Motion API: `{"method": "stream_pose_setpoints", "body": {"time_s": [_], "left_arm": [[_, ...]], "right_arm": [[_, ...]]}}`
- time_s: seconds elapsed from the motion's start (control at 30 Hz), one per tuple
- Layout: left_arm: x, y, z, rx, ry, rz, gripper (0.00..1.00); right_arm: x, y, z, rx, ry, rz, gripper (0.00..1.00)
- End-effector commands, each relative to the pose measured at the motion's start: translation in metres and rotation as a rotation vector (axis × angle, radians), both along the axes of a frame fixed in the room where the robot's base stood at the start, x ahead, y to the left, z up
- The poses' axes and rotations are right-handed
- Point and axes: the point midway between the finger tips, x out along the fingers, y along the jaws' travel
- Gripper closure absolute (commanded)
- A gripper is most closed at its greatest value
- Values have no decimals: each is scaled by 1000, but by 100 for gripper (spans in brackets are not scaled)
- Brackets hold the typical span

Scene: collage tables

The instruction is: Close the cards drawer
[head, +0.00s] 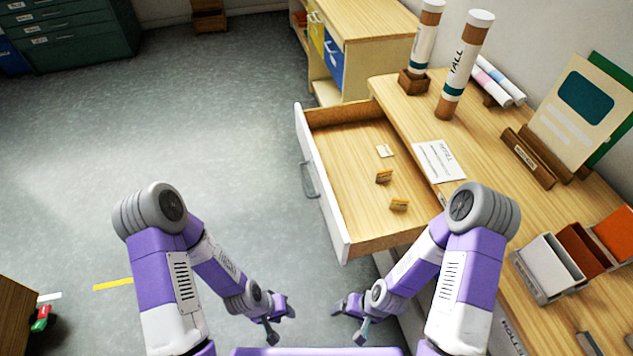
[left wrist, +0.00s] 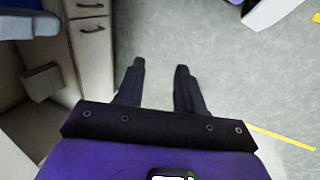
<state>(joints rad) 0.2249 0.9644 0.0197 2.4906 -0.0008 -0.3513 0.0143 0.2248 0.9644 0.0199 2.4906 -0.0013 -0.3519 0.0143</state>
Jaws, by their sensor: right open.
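The drawer (head: 350,180) is pulled far out from the wooden table on the right. Its white front (head: 323,190) faces left, with a grey handle (head: 308,180) on it. Inside lie a small pale card and two small brown holders. A printed card (head: 439,161) lies on the tabletop beside the drawer. My left gripper (head: 281,322) is open and empty, low over the floor in front of the drawer; its spread fingers also show in the left wrist view (left wrist: 160,68). My right gripper (head: 348,322) is open and empty, below the drawer's near corner in the picture. Neither touches the drawer.
The tabletop (head: 400,95) carries tall tubes (head: 466,65), an upright card stand (head: 528,157) and box-like holders (head: 550,267). A shelf unit (head: 370,30) stands behind the drawer. The grey floor (head: 200,120) left of the drawer is clear. Green cabinets (head: 75,35) stand far left.

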Motion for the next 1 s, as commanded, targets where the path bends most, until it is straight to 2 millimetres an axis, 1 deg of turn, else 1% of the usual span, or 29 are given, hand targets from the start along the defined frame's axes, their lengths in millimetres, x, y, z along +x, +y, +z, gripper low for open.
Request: {"method": "stream_pose_setpoints", "body": {"time_s": [0.03,0.13,0.2,0.23,0.37,0.47,0.57,0.67,0.73,0.8,0.9,1.0], "left_arm": [[0,1,-1,1,7,6,71],[-2,6,-4,7,68,50,87],[-4,12,-8,10,153,116,97],[-6,14,-9,6,201,154,100],[-7,16,-7,-49,437,358,100],[3,10,3,-143,610,520,100],[24,1,21,-283,761,671,100],[57,-5,45,-465,886,804,100],[85,-5,66,-613,955,879,100],[113,-1,87,-764,1004,933,100],[148,11,116,-959,1043,975,100],[171,23,138,-1104,1057,987,100]], "right_arm": [[0,0,0,0,0,0,18],[0,0,0,0,0,0,18],[0,0,0,0,0,0,18],[0,0,1,0,0,0,18],[0,0,1,0,0,0,18],[0,0,2,0,0,0,18],[0,0,2,0,0,0,18],[0,0,2,0,0,0,18],[0,0,3,0,0,0,18],[0,0,3,0,0,0,18],[0,0,3,0,0,0,18],[0,0,4,0,0,0,18]]}}
